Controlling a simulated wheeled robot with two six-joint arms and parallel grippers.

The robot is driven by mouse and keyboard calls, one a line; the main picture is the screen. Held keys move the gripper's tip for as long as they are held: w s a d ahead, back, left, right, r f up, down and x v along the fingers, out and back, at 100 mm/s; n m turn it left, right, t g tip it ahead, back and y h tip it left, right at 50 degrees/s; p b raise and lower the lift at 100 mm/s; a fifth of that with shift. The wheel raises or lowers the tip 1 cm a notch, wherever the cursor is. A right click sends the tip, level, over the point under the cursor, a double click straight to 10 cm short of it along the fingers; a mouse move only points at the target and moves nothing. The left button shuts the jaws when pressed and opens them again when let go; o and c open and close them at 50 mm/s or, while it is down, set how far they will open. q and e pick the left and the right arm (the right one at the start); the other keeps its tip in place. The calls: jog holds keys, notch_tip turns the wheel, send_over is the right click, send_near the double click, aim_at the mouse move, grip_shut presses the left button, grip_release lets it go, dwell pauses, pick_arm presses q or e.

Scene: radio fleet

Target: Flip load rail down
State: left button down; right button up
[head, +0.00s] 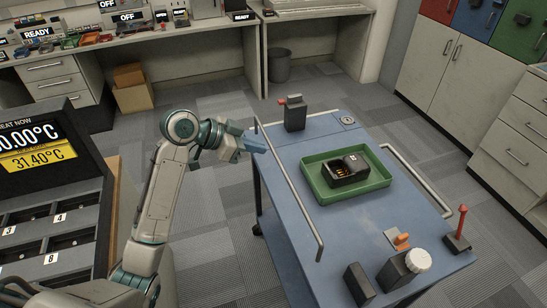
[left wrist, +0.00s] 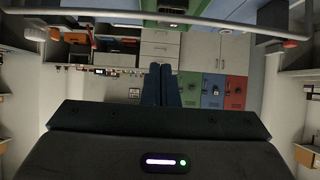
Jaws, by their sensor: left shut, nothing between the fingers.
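A pale grey rail (head: 290,185) runs along the left long edge of the blue cart (head: 300,152) and appears to stand above its top. A similar rail (head: 415,180) runs along the cart's right side. My left gripper (head: 256,146) is shut and empty, its blue fingertips by the far end of the left rail. I cannot tell whether they touch it. In the left wrist view the closed fingers (left wrist: 170,86) point ahead, and a rail (left wrist: 160,22) crosses above them. My right gripper is not in view.
On the cart are a green tray (head: 315,181) holding a black device (head: 347,170), a dark radio-like box (head: 295,115), and near-end black blocks with a white knob (head: 418,261), an orange switch (head: 402,241) and a red-topped lever (head: 460,225). A dark panelled station (head: 62,262) stands at left.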

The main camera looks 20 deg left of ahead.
pick_arm(q)
jog(key=w+d+f+p, duration=0.2)
jog(key=d+f, duration=0.2)
jog(key=f, duration=0.2)
jog(key=shift+w+f+p, duration=0.35)
jog(key=shift+p, duration=0.05)
notch_tip(320, 180, down, 8)
jog(key=b, duration=0.5)
jog(key=shift+f, duration=0.2)
